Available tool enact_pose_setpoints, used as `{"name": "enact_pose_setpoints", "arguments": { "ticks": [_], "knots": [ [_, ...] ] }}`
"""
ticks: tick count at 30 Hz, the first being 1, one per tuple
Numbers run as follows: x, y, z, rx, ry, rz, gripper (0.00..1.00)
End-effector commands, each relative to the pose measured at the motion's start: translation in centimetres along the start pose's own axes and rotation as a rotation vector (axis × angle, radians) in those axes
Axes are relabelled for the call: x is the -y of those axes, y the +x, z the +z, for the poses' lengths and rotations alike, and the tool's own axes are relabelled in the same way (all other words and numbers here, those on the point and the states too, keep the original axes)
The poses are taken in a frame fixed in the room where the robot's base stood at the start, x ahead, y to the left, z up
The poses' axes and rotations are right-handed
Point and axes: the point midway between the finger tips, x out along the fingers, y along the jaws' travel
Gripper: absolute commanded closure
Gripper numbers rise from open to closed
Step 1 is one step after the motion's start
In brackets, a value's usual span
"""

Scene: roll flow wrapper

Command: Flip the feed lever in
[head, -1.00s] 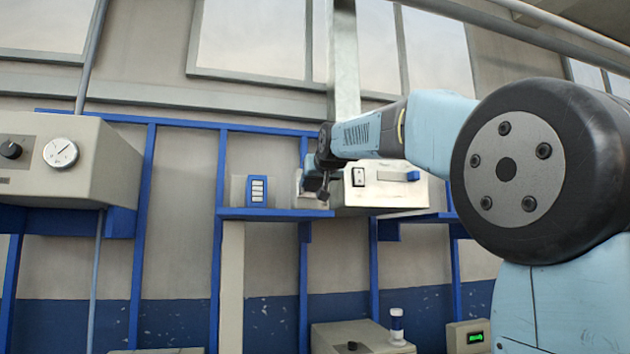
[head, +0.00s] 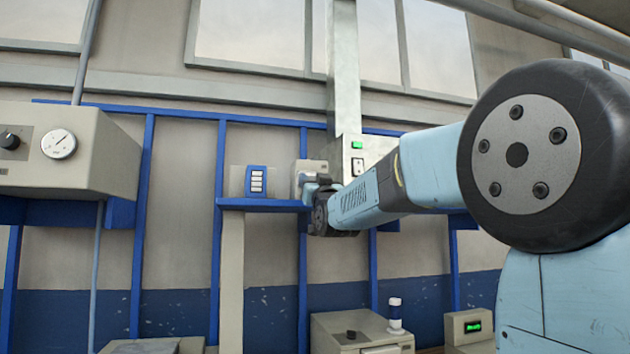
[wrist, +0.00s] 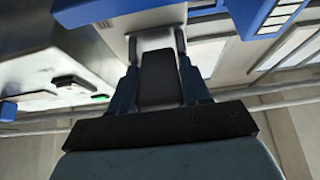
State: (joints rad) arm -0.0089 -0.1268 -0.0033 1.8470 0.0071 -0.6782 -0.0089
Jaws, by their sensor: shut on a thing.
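My gripper (head: 318,184) is up against the front of the pale machine box (head: 307,170), beside the tall metal column. In the wrist view, my gripper (wrist: 158,65) is shut, its two fingers on either side of a dark block (wrist: 160,80), which I take to be the feed lever's handle. A pale grey piece shows just beyond the block between the fingertips. The lever's pivot and its exact angle are hidden by my gripper and arm.
A green light (head: 357,145) and a rocker switch (head: 357,165) are right of my gripper. A blue shelf (head: 262,203) with a blue-framed button panel (head: 256,181) is to the left. A gauge box (head: 75,150) hangs at far left. A lower machine (head: 355,335) stands below.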

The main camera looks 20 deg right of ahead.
Motion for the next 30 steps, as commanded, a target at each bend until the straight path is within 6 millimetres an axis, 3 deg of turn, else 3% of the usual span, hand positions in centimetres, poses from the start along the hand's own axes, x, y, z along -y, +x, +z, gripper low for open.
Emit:
{"name": "enact_pose_setpoints", "arguments": {
  "ticks": [11, 26, 27, 30],
  "knots": [
    [0.02, -0.2, 1.05, -0.112, 0.001, -0.001, 1.0],
    [-0.01, -0.21, 1.14, -0.127, 0.0, 0.0, 1.0],
    [-0.01, -0.21, 1.15, -0.127, 0.0, 0.0, 0.51],
    [-0.02, -0.18, 1.05, -0.129, 0.0, 0.0, 0.42]
  ]
}}
